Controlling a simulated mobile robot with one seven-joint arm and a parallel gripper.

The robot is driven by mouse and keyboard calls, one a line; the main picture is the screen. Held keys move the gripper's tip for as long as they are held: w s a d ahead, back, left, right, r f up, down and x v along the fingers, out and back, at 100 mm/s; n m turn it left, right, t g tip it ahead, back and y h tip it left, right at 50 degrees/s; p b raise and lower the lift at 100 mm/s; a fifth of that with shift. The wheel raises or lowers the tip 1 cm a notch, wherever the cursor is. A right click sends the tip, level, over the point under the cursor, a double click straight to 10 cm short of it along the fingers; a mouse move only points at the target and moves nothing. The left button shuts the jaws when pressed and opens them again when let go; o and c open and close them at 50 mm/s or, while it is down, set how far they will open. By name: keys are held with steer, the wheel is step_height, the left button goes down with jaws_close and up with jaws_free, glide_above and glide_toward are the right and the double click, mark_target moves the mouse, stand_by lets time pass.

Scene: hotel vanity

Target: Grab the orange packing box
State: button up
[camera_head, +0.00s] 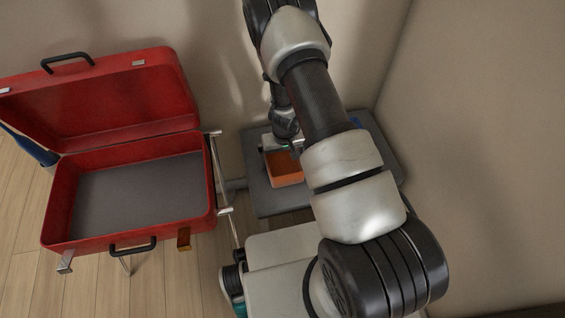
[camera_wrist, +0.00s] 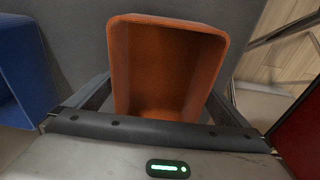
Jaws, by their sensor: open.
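The orange packing box (camera_head: 286,172) sits on the grey table, partly hidden by my gripper in the head view. In the wrist view the orange packing box (camera_wrist: 170,65) is an open-topped, empty bin, seen from above. My gripper (camera_head: 284,148) is over the box. In the wrist view its fingers show on the left and right of the box, which lies between them, with the near end of the box hidden by the gripper body. The jaws are open; I cannot tell whether either finger touches the box.
A grey table (camera_head: 262,199) stands in the wall corner. A blue box (camera_wrist: 17,75) lies left of the orange one in the wrist view. An open red suitcase (camera_head: 130,247) with a grey inside is on a metal stand at left, over a wood floor.

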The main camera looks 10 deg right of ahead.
steer(key=shift+r, duration=0.1)
steer(key=c, duration=0.9)
